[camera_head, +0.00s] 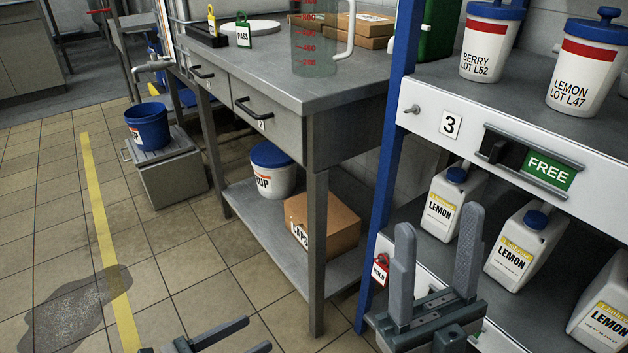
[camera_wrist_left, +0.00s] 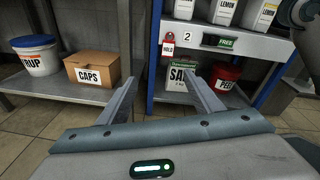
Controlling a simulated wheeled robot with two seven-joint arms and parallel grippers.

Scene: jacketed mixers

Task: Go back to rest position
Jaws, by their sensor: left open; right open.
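My left gripper (camera_head: 256,334) is low at the bottom edge of the head view, open and empty, with only its fingers showing. In the left wrist view its two fingers (camera_wrist_left: 160,84) stand apart with nothing between them, pointing towards the shelves. My right gripper (camera_head: 437,228) is open and empty at the lower right of the head view, its fingers pointing up. It appears in front of the blue-posted rack and the red HOLD tag (camera_head: 380,270); its distance from them is hard to tell.
A grey bench (camera_head: 345,85) with drawers holds a measuring jug (camera_head: 320,45). Under it are a white bucket (camera_head: 275,180) and a CAPS box (camera_head: 335,222). The rack carries LEMON jugs (camera_head: 450,200) and lidded tubs (camera_head: 490,45). The tiled floor (camera_head: 180,245) at left is open, with a dark stain (camera_head: 65,315).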

